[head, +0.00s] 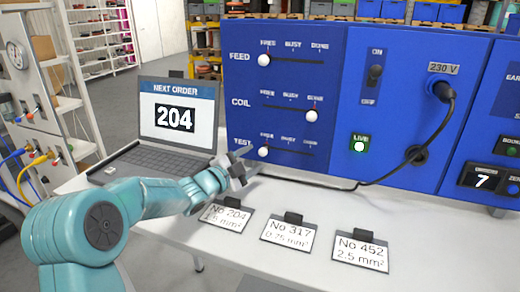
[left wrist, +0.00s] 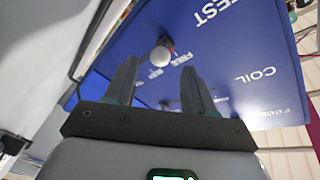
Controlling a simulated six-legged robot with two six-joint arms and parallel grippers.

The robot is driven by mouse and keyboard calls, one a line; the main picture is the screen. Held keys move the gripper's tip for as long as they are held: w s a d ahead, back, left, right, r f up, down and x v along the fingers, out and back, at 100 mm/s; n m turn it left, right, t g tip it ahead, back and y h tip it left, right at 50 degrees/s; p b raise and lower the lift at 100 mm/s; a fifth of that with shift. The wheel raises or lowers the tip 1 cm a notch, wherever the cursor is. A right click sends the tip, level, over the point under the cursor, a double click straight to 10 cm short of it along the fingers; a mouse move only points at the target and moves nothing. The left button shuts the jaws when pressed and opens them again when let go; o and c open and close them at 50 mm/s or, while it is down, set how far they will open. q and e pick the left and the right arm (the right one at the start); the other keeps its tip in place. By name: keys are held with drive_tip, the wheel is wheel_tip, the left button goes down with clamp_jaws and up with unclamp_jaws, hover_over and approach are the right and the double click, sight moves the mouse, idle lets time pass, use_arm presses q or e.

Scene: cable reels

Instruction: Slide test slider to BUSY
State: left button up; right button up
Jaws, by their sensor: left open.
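The test slider (head: 263,152) is a white round knob at the left end of the lowest slot on the blue panel, under the FREE mark. The BUSY mark (head: 289,138) sits over the middle of that slot. My left gripper (head: 245,162) is open in front of the panel, close to the knob. In the left wrist view the knob (left wrist: 160,56) shows between and beyond the two dark fingers of my left gripper (left wrist: 158,66). I cannot tell whether a finger touches it. My right gripper is not in view.
The feed knob (head: 264,59) is at FREE and the coil knob (head: 311,115) at DONE. A laptop (head: 172,125) showing 204 stands left. A black cable (head: 432,135) hangs at right. Label cards, including No 317 (head: 289,233), lie on the white table (head: 400,215).

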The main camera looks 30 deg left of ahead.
sight(260, 154)
use_arm(q)
drive_tip(key=w+p, duration=0.1)
drive_tip(key=w, duration=0.3)
drive_tip(key=shift+w+d, duration=0.2)
clamp_jaws()
drive_tip(key=d+b, duration=0.3)
drive_tip(key=w+d+b, duration=0.1)
drive_tip(key=d+b, duration=0.1)
drive_tip(key=b, duration=0.1)
drive_tip(key=shift+w+d+f, duration=0.15)
drive_tip(key=shift+d+f, duration=0.05)
drive_tip(key=shift+d, duration=0.2)
drive_tip(key=shift+w+d+r+b, duration=0.1)
drive_tip(key=shift+d+b, duration=0.15)
drive_tip(key=shift+b, duration=0.1)
drive_tip(key=shift+r, duration=0.1)
